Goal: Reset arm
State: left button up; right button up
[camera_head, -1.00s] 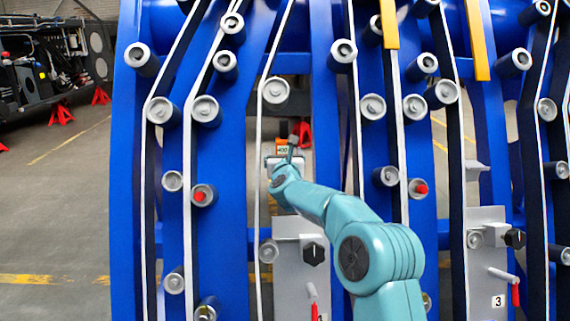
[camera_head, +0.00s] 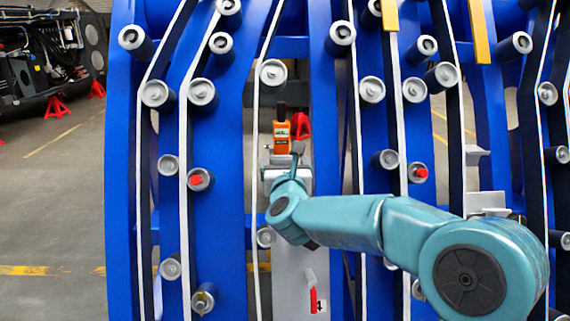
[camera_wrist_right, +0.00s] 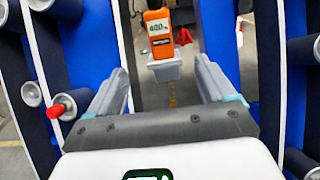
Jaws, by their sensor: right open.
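My right arm is teal and comes in from the lower right in the head view. Its gripper (camera_head: 283,155) points away, in front of the gap between two blue frame plates. In the right wrist view the gripper (camera_wrist_right: 163,78) is open, with its two grey fingers apart and nothing between their tips. An orange handheld meter (camera_head: 282,136) stands beyond the gripper. It also shows in the right wrist view (camera_wrist_right: 157,34), with a display and a light grey block under it, ahead of the fingers and apart from them. My left gripper is not in view.
The blue chassis (camera_head: 226,130) fills the middle, with several grey rollers, pale belts and two red-tipped pins (camera_head: 196,180). A grey panel with a red-handled lever (camera_head: 313,299) sits below my wrist. Open floor (camera_head: 50,200) lies at the left, with dark machinery behind.

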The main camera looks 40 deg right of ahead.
dwell(0.3)
jog(key=w+a+f+n+y, duration=0.2)
jog(key=a+f+n+y, duration=0.15)
jog(key=f+n, duration=0.35)
jog(key=w+a+f+n+y, duration=0.2)
jog(key=a+f+n, duration=0.25)
jog(key=f, duration=0.45)
jog(key=s+a+f+n+g+y, duration=0.2)
jog(key=s+a+f+n, duration=0.3)
jog(key=f, duration=0.4)
jog(key=s+a+f+n+g+y, duration=0.3)
jog(key=a+f+n, duration=0.4)
jog(key=f+n, duration=0.15)
jog(key=s+a+f+n+g+y, duration=0.2)
jog(key=s+a+f+n, duration=0.35)
jog(key=f, duration=0.45)
jog(key=s+a+f+n+g+y, duration=0.2)
jog(key=s+a+f+n+g, duration=0.15)
jog(key=s+n, duration=0.4)
jog(key=s+a+f+n+g+y, duration=0.1)
jog(key=s+a+f+n+g, duration=0.3)
jog(key=s, duration=0.6)
notch_tip(320, 180, up, 23)
jog(key=w+a+t+p, duration=0.1)
jog(key=p, duration=2.2)
jog(key=shift+w+p, duration=0.15)
jog(key=shift+p, duration=0.15)
